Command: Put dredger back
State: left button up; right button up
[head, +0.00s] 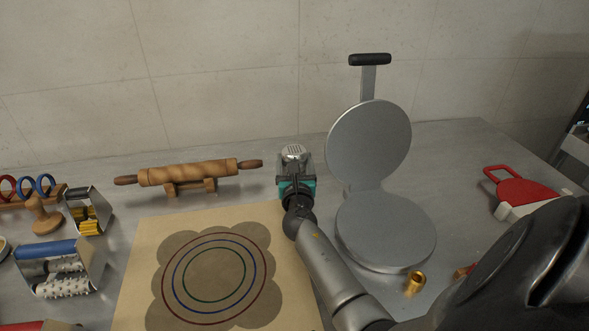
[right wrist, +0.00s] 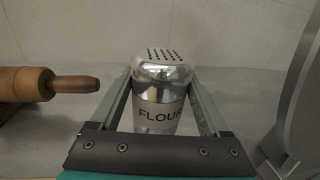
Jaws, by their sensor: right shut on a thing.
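The dredger (right wrist: 160,95) is a shiny metal shaker with a domed, perforated lid and the word FLOUR on its side. In the right wrist view it stands upright between the two fingers of my right gripper (right wrist: 163,105), which is shut on it. In the head view, the dredger's lid (head: 293,151) shows just beyond my right gripper (head: 294,165), at the back of the counter between the rolling pin and the round press. I cannot tell whether its base touches the counter. My left gripper is not in view.
A wooden rolling pin (head: 200,173) rests on a stand to the left. The open metal press (head: 385,232) stands close on the right. A mat with printed rings (head: 140,278) lies in front. Roller tools (head: 58,270) are at far left, a brass piece (head: 415,283) near the press.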

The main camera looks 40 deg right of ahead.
jog(key=shift+f, duration=0.25)
jog(key=o, duration=1.1)
jog(key=shift+f, duration=0.15)
jog(key=o, duration=0.4)
jog(key=shift+c, duration=0.2)
jog(key=shift+r, duration=0.2)
jog(key=shift+s+a, duration=0.15)
jog(key=shift+s, duration=0.05)
jog(key=p+v, duration=0.1)
jog(key=v, duration=1)
jog(key=shift+s+a, duration=0.2)
